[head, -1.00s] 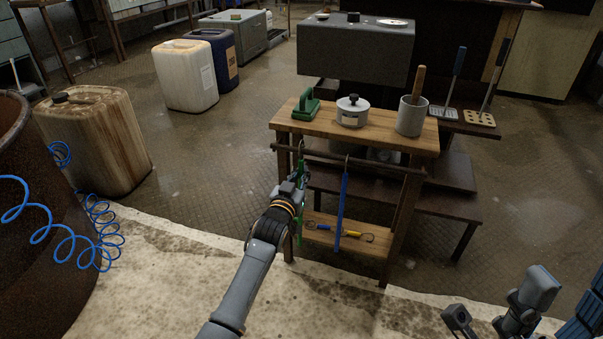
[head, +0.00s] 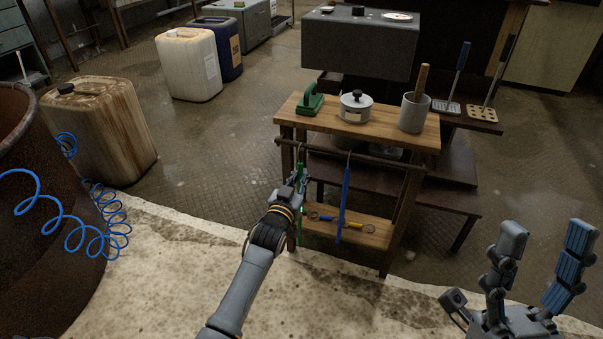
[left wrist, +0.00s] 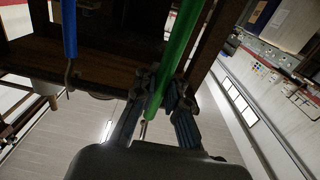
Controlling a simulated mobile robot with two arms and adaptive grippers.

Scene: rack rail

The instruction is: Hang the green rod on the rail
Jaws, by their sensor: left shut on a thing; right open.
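The green rod (head: 302,171) is upright at the left part of the brown rail (head: 384,163). Its hook end is at rail height; I cannot tell whether it rests on the rail. My left gripper (head: 298,188) is shut on the green rod below the rail. In the left wrist view the green rod (left wrist: 179,58) runs between the fingers (left wrist: 162,96). A blue rod (head: 345,199) hangs by its hook on the rail, right of the green one. My right gripper (head: 541,262) is open and empty at the lower right, far from the rack.
A yellow and blue hooked rod (head: 342,223) lies on the rack's lower shelf (head: 372,236). Dark benches (head: 458,206) stand behind on the right.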

